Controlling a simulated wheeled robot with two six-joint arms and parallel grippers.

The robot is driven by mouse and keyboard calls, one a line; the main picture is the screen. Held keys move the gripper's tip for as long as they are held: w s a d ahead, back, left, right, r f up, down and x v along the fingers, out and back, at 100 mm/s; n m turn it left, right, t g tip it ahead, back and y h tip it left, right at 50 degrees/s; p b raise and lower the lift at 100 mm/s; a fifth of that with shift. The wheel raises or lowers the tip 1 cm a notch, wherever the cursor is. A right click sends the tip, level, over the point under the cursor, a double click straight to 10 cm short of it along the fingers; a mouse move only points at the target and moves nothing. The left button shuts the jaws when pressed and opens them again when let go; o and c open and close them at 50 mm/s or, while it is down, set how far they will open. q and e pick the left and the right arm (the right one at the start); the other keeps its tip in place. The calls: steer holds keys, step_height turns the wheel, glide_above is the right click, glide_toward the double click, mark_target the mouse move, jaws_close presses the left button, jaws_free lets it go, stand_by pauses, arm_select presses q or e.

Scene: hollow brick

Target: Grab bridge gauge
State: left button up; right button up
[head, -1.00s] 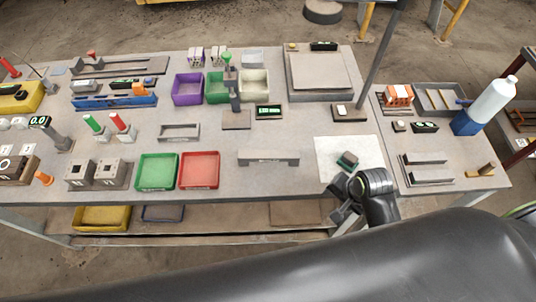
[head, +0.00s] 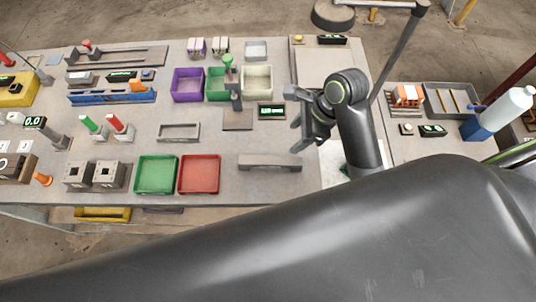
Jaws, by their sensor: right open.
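The bridge gauge seems to be the long grey bar with a short foot at each end (head: 270,162), lying near the front edge of the bench, right of the red tray. My right gripper (head: 296,120) is open and empty. Its fingers point left, and in the head view it appears beyond the grey bar and a little to its right, apart from it. My right arm covers much of the pale sheet on the bench and the green-topped block that lay there. My left gripper is out of view.
A red tray (head: 199,174) and a green tray (head: 156,174) stand left of the bar. A small display (head: 271,112) and a post on a base plate (head: 237,120) stand left of the gripper. A side table holds a blue-and-white bottle (head: 497,113).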

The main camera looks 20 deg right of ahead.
glide_toward(271, 160)
steer(key=x, duration=0.5)
steer(key=shift+f+p, duration=0.2)
steer(key=shift+p, duration=0.2)
steer(key=shift+p+x, duration=0.75)
steer(key=shift+x, duration=1.45)
steer(key=shift+w+a+f, duration=0.1)
steer(key=shift+a+f, duration=0.05)
steer(key=shift+f, duration=0.3)
steer(key=shift+c, duration=0.2)
jaws_close()
